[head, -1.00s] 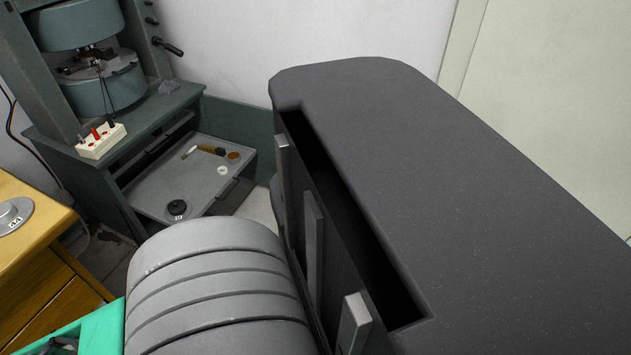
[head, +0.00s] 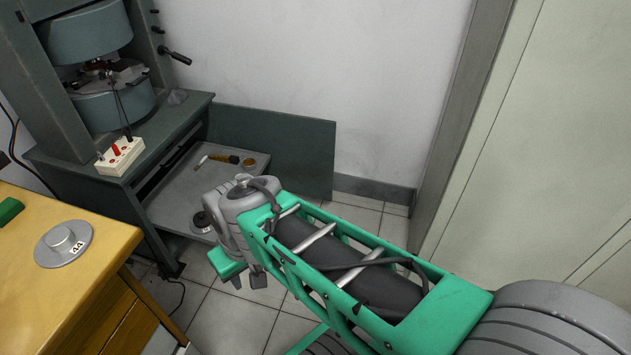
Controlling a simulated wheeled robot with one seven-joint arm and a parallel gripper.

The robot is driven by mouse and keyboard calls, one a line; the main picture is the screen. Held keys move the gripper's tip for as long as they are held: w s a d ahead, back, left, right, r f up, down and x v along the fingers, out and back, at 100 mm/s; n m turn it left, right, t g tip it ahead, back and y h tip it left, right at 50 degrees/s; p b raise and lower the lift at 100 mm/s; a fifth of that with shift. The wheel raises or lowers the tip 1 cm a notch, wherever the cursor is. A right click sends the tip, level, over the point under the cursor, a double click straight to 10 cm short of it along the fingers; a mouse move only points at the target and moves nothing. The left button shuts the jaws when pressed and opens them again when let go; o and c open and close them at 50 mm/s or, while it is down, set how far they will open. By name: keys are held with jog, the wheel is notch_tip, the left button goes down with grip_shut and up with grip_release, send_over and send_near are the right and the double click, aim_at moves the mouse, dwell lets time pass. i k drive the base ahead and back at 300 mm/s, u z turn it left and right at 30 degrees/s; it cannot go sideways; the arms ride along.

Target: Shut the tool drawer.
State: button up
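The tool drawer (head: 183,204) is a grey tray pulled out from under the green-grey magnet stand. It holds a yellow-and-black handled tool (head: 224,158), a brass-coloured ring (head: 249,163) and a dark round piece (head: 202,221) close to my wrist. My wrist covers the drawer's front right part. My gripper (head: 247,281) hangs just in front of the drawer, above the floor. Its two dark fingertips point down and look apart, with nothing seen between them. I cannot tell whether it touches the drawer.
A wooden desk (head: 52,292) with a round grey weight (head: 64,243) stands at left. The tiled floor (head: 225,318) before the drawer is free apart from my arm.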

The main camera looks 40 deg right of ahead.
aim_at(171, 206)
jog(key=z, duration=0.35)
jog(key=i, duration=1)
jog(key=u, duration=0.05)
